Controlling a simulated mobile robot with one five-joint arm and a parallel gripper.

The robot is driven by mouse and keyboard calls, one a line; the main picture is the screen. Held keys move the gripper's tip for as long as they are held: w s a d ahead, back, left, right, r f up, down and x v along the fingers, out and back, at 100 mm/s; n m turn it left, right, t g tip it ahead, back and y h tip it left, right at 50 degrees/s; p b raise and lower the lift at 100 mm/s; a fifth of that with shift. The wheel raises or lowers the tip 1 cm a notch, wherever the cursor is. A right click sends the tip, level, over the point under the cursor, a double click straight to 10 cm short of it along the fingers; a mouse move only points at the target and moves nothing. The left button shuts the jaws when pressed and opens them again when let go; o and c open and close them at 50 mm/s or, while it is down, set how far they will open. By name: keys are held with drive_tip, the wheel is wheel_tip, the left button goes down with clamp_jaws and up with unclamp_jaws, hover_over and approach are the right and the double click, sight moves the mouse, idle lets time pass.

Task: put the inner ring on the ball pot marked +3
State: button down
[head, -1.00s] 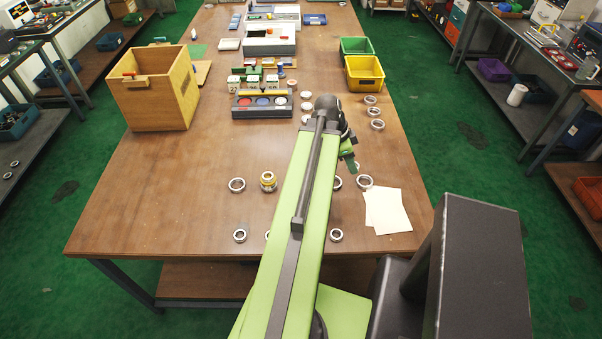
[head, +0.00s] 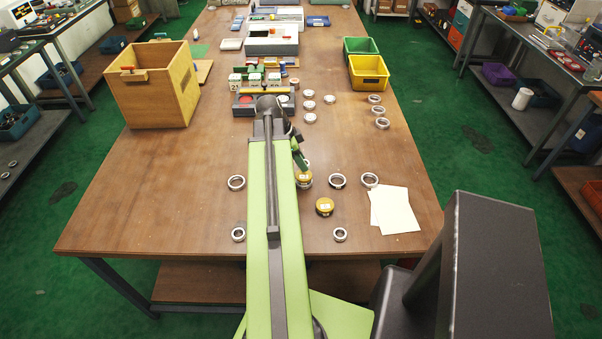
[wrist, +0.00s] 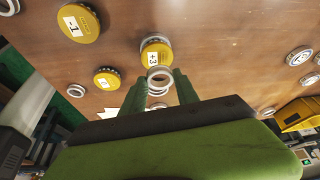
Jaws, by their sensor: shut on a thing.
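The yellow-gold ball pot marked +3 (wrist: 152,59) shows in the wrist view just beyond my fingertips, with a pale ring edge around its far side. My gripper (wrist: 158,80) is shut on a small silver inner ring (wrist: 160,73), which appears in front of the pot's near edge. The ring looks apart from the pot, but its height over it is hard to tell. In the head view my gripper (head: 302,163) is above and just behind a gold pot (head: 304,181); the held ring cannot be made out there.
A pot marked -1 (wrist: 78,23) and another gold pot (wrist: 107,78) stand nearby. Silver rings (head: 337,181) lie around, and white sheets (head: 395,210) lie at right. A wooden box (head: 152,85) stands at left.

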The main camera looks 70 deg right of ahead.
sight(301, 175)
wheel_tip(301, 175, down, 4)
drive_tip(key=b, duration=0.4)
drive_tip(key=shift+f, duration=0.2)
drive_tip(key=shift+r, duration=0.25)
drive_tip(key=shift+f, duration=0.25)
drive_tip(key=c, duration=0.9)
unclamp_jaws()
drive_tip(key=shift+r, duration=0.1)
drive_tip(key=shift+r, duration=0.3)
drive_tip(key=p+v, duration=1.1)
drive_tip(key=shift+w+r, duration=0.1)
drive_tip(key=shift+r, duration=0.25)
